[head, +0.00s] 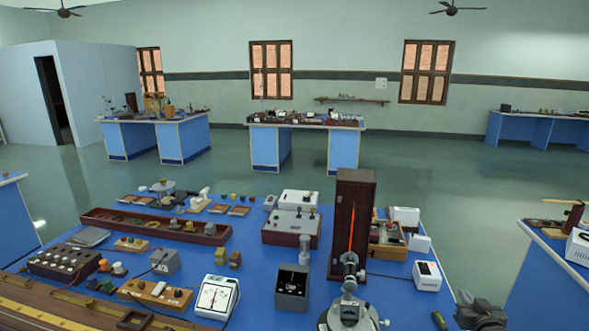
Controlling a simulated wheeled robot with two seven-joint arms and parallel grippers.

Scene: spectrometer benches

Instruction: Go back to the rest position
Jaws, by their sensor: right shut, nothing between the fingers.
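My right gripper (468,308) shows at the bottom right edge of the head view, dark grey and partly cut off by the frame. It is shut and empty, beside the right front part of the blue bench (385,285). It is right of the spectrometer (349,290) and below the white box with a dark panel (427,275). Whether it touches the bench cannot be told. My left gripper is not in view.
The bench holds a tall dark wooden case (352,215) with a glowing red line, a white-dial meter (216,297), a black box (292,287) and a long wooden tray (155,226). Another blue bench (545,285) stands at right. Green floor (450,200) lies clear between benches.

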